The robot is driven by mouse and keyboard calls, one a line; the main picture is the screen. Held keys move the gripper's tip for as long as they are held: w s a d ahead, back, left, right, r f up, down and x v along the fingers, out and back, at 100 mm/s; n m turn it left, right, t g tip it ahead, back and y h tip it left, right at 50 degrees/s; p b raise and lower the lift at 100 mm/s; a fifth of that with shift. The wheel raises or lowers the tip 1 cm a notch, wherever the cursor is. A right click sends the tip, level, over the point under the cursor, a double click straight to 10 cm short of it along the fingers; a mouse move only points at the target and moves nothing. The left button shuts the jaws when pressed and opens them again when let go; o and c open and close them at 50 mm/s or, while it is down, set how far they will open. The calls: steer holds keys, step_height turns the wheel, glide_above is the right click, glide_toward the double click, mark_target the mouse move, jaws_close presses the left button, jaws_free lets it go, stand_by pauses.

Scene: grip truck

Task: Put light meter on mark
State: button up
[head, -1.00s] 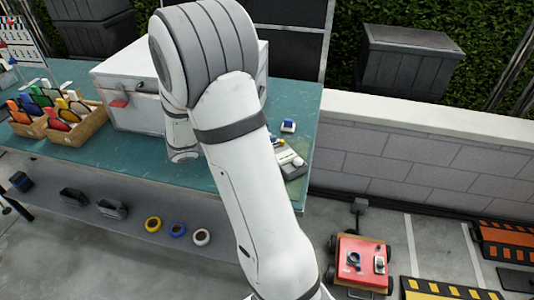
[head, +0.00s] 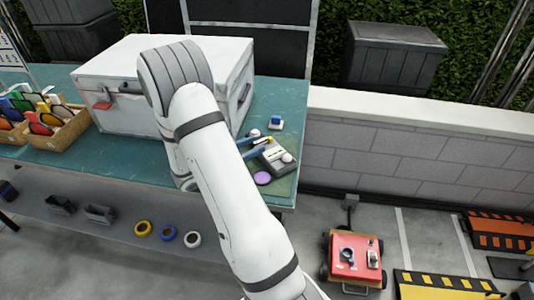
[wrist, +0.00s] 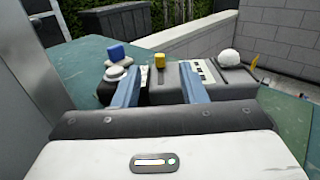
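A grey meter-like device with a white dome (head: 287,158) lies near the right end of the teal bench. In the wrist view its white dome (wrist: 229,58) is at the right, and a yellow knob (wrist: 159,60) shows between my fingers. I take this device for the light meter. My gripper (head: 254,146) is at its left side, its two blue fingers apart, with nothing clearly clamped. The fingers also show in the wrist view (wrist: 160,86). A flat purple disc (head: 262,178), possibly the mark, lies on the bench in front of the device.
A small blue-topped item (head: 276,123) stands behind the device. A large white case (head: 120,85) stands left of my arm. Sorting boxes (head: 60,130) are at the far left. A red cart (head: 354,258) is on the floor at the right, beside a low wall (head: 400,150).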

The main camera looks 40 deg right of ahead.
mark_target(269, 139)
steer(key=d, duration=0.5)
steer(key=shift+s, duration=0.2)
jaws_close()
